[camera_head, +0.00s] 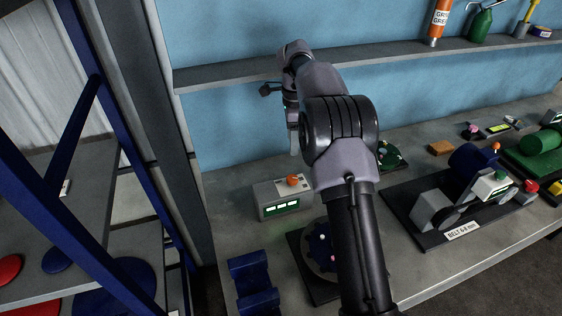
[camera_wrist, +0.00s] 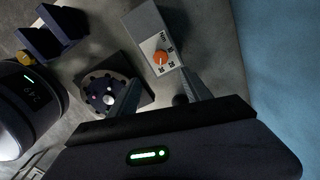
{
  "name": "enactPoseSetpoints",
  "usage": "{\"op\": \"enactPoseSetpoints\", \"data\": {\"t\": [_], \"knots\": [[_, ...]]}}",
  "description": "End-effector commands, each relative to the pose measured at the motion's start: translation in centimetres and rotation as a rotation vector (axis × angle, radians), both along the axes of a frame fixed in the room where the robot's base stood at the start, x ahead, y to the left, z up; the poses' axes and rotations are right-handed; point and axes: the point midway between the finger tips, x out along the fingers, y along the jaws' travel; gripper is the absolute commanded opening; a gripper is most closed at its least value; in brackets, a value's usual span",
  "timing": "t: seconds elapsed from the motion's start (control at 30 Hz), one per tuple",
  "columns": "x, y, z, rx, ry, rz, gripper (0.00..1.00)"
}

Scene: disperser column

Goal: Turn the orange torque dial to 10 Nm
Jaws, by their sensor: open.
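The orange torque dial (camera_head: 292,181) sits on top of a small grey box (camera_head: 265,198) with lit green displays on its front. In the wrist view the dial (camera_wrist: 160,57) shows on a white scale plate with dark marks. My gripper (camera_head: 293,140) is above and behind the box, pointing down. In the wrist view my gripper (camera_wrist: 160,80) is open, its two fingers spread on either side below the dial in the picture. Nothing is between them and they appear apart from the dial.
A dark plate with a round flange (camera_head: 318,248) lies right of the box, partly behind my arm. A blue bracket (camera_head: 253,280) stands in front. A belt-drive rig (camera_head: 470,195) is at the right. A shelf (camera_head: 370,60) runs along the blue wall.

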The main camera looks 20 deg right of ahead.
Motion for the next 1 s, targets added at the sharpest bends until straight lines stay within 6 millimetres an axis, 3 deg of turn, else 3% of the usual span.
{"op": "enactPoseSetpoints", "data": {"t": [0.03,0.3,0.5,0.67,0.9,1.0], "knots": [[-0.1,0.1,-1.9,0.002,0.004,0.002,0.57],[-0.1,0.1,-10.1,0.002,0.004,0.004,0.57],[0.0,0.1,-14.1,0.001,0.002,0.004,0.57],[0.0,0.1,-15.3,0.002,-0.001,0.004,0.57],[0.0,0.1,-15.3,0.002,-0.001,0.005,0.57],[0.0,0.1,-15.3,0.002,-0.001,0.005,0.37]]}}
